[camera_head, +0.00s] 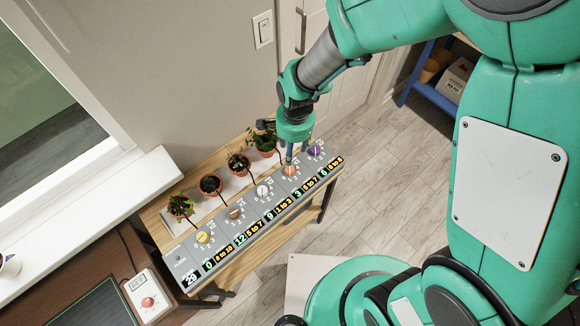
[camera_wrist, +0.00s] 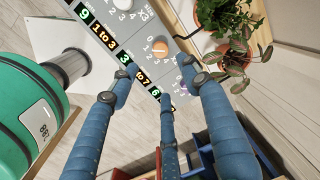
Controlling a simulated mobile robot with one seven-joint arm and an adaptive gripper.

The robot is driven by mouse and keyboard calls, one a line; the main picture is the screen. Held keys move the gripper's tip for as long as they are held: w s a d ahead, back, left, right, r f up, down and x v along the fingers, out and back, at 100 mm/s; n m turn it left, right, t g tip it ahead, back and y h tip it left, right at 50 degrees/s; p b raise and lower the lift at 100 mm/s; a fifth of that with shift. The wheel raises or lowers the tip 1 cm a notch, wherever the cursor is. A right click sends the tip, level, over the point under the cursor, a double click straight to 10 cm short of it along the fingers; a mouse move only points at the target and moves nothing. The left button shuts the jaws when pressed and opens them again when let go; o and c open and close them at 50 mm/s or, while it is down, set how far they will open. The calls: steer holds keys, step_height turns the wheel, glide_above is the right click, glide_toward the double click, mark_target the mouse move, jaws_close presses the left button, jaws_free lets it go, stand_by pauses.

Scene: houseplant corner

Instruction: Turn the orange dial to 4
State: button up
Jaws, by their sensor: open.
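The orange dial (camera_head: 289,170) is on the sloped grey panel (camera_head: 217,248), second from the right. In the wrist view, the orange dial (camera_wrist: 160,47) shows between my fingers, with printed numbers around it. Its pointer setting is too small to read surely. The readout below it shows a green 3 and "5 to 7". My gripper (camera_head: 296,153) is open, with its blue fingers reaching down close over the orange dial. In the wrist view my gripper (camera_wrist: 158,70) has three fingers spread around the dial. I cannot tell whether any finger touches it.
The purple dial (camera_head: 313,150) and the white dial (camera_head: 262,190) flank the orange one. Several potted plants stand behind the panel, one plant (camera_wrist: 222,30) close by my fingers. A red-button box (camera_head: 148,300) lies at lower left.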

mark_target(290, 169)
steer(key=f+b, duration=0.1)
steer(key=f, duration=0.3)
steer(key=f+b, duration=0.1)
steer(key=f, duration=0.4)
steer(key=f+b, duration=0.1)
steer(key=f, duration=0.3)
steer(key=shift+w+a+f, duration=0.25)
steer(key=shift+a+f, duration=0.05)
steer(key=shift+a, duration=0.05)
steer(key=c, duration=1.1)
